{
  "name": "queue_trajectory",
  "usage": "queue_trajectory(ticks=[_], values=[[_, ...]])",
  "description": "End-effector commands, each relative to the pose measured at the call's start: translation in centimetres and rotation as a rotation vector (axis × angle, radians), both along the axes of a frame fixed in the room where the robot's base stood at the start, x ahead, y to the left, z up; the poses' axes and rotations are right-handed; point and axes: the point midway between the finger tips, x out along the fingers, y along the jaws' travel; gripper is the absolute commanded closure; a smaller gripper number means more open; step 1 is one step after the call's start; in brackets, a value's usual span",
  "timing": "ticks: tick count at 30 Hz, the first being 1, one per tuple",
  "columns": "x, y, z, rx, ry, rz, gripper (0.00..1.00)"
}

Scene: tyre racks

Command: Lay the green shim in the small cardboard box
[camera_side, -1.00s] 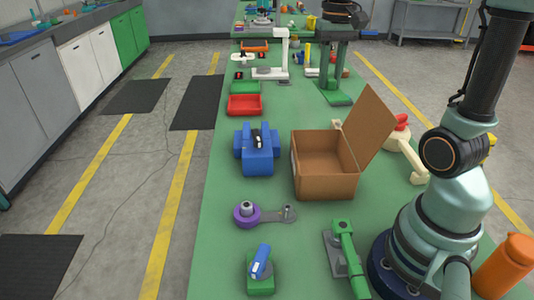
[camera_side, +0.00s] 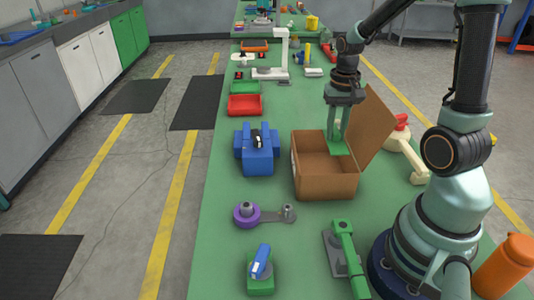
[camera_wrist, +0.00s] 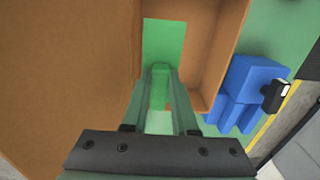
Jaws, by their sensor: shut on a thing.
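The green shim (camera_side: 338,148) is a flat plate with an upright green part. My gripper (camera_side: 337,128) is shut on that upright part and points down. In the wrist view the shim (camera_wrist: 163,42) reaches out beyond my gripper (camera_wrist: 160,82), with box walls around it. The small cardboard box (camera_side: 318,186) stands open on the green bench, its lid flap raised on the right. The shim is at the box's opening, toward the right side. I cannot tell how far above the box floor it is.
The raised flap (camera_side: 372,130) stands close to the right of my gripper. A blue block-shaped fixture (camera_side: 257,158) is left of the box. A purple part (camera_side: 245,215) and a green clamp (camera_side: 345,255) are in front. A red tray (camera_side: 244,105) lies farther back.

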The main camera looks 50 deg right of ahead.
Motion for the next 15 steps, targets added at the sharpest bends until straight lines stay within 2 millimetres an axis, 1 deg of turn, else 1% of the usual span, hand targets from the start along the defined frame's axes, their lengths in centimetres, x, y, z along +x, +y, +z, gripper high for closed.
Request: queue_trajectory(ticks=[1,3,6,9,15], values=[[-0.2,0.1,-1.4,0.004,0.008,0.000,1.00],[-0.1,0.1,-3.0,0.004,0.006,0.000,1.00],[-0.1,0.1,-4.9,0.003,0.006,0.000,1.00],[0.0,0.0,-6.0,0.001,0.003,0.000,1.00],[-0.1,0.0,-7.3,0.001,0.003,0.000,1.00]])
